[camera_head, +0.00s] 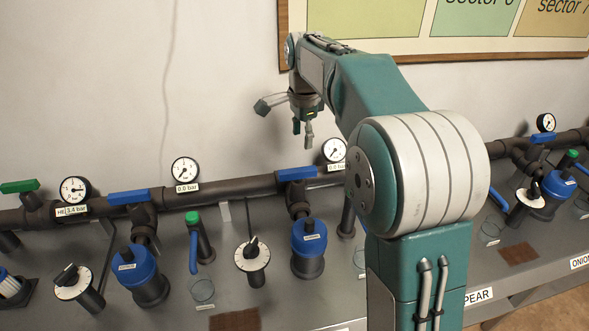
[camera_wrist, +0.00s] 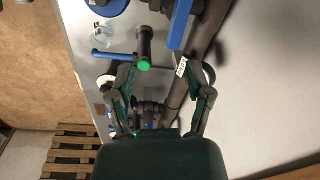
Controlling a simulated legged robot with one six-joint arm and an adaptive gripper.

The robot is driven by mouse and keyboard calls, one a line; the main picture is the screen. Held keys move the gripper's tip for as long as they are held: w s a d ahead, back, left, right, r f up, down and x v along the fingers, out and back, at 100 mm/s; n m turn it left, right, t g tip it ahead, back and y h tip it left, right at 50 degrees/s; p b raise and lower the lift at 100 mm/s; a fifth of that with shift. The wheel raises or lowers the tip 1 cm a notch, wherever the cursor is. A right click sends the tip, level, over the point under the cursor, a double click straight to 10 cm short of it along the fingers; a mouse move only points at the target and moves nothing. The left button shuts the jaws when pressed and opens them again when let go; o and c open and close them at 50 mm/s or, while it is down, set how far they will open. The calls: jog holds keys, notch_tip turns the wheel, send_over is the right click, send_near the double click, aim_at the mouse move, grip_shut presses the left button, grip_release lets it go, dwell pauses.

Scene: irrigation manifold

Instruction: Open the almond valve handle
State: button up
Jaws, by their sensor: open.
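No label that I can read says almond, so I cannot tell which handle is the almond one. In the head view, blue lever handles sit on the dark pipe: a left one (camera_head: 128,196), a middle one (camera_head: 297,174) and a right one (camera_head: 543,138). A green lever handle (camera_head: 19,187) is at the far left. My gripper (camera_head: 303,135) is open and empty, pointing down above the middle blue handle and apart from it. In the wrist view, my gripper's fingers (camera_wrist: 156,74) are spread, and a blue handle (camera_wrist: 180,25) lies beyond them at the top.
The dark pipe (camera_head: 234,191) runs along the wall with round gauges (camera_head: 185,171). Blue-capped units (camera_head: 309,240), dials (camera_head: 252,254) and green-topped posts (camera_head: 192,217) crowd the grey bench. A wall board (camera_head: 480,30) hangs above. In the wrist view, a wooden pallet (camera_wrist: 72,143) lies at lower left.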

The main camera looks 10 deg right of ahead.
aim_at(294, 170)
jog(key=w+f+m, duration=0.1)
jog(key=f, duration=0.3)
jog(key=w+f, duration=0.2)
jog(key=f, duration=0.3)
jog(key=w+a+f+m, duration=0.1)
jog(key=f, duration=0.4)
jog(key=shift+w+a+f+m+g, duration=0.1)
jog(key=shift+w+f+m+g, duration=0.1)
jog(key=shift+m+g, duration=0.15)
jog(key=shift+r, duration=0.1)
grip_shut()
